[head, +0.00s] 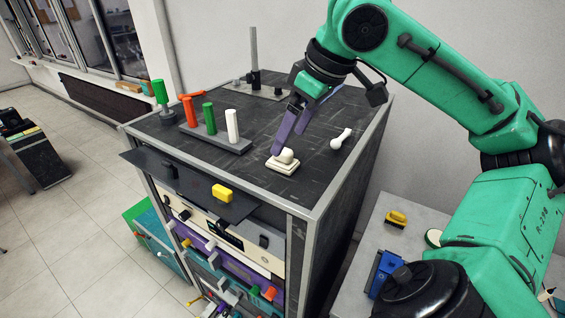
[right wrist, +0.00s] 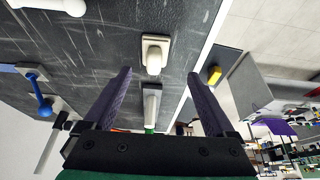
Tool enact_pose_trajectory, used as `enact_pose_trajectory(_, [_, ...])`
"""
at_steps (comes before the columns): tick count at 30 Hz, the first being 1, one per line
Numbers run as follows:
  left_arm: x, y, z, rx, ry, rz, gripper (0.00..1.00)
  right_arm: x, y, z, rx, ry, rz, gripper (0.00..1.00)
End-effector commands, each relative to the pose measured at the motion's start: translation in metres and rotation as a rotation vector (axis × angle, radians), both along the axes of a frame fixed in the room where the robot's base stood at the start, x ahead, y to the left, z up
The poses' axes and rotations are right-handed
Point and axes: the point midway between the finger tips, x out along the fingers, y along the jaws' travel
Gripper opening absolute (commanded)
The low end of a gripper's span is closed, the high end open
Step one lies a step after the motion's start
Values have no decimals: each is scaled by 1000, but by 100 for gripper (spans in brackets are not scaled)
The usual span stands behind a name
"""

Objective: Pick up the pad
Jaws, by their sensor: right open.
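The pad appears to be the cream block (head: 285,157) on a square cream base, on the dark cabinet top (head: 315,165) near its front right. It also shows in the right wrist view (right wrist: 154,56), ahead of the fingertips and roughly between them. My right gripper (head: 289,139) has two purple fingers, spread apart and empty, just behind and above the pad in the head view. It also shows in the right wrist view (right wrist: 158,76). No contact with the pad is visible. My left gripper is not in view.
A rack with orange, green and white posts (head: 215,135) stands left of the pad. A white handle (head: 341,138) lies to its right. A grey post (head: 254,60) stands at the back. A yellow block (head: 222,193) sits on the front shelf. A metal edge borders the top.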

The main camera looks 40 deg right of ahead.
Motion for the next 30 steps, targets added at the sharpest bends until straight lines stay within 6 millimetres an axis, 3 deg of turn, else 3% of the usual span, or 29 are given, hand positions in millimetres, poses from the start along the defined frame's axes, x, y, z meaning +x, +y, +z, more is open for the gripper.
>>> enact_pose_trajectory(9, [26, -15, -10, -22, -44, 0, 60, 19, 6, -49, 1, 1, 0, 90])
enact_pose_trajectory(16, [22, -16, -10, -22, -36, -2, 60, 21, 6, -52, 0, 0, 0, 90])
enact_pose_trajectory(17, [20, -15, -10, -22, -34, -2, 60, 21, 6, -52, 0, 0, 0, 86])
enact_pose_trajectory(21, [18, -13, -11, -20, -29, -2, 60, 21, 6, -52, 0, 0, 0, 33])
enact_pose_trajectory(24, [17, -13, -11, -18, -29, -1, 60, 21, 6, -52, 0, 1, 0, 0])
enact_pose_trajectory(30, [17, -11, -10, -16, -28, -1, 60, 21, 6, -52, 0, 1, 0, 0])
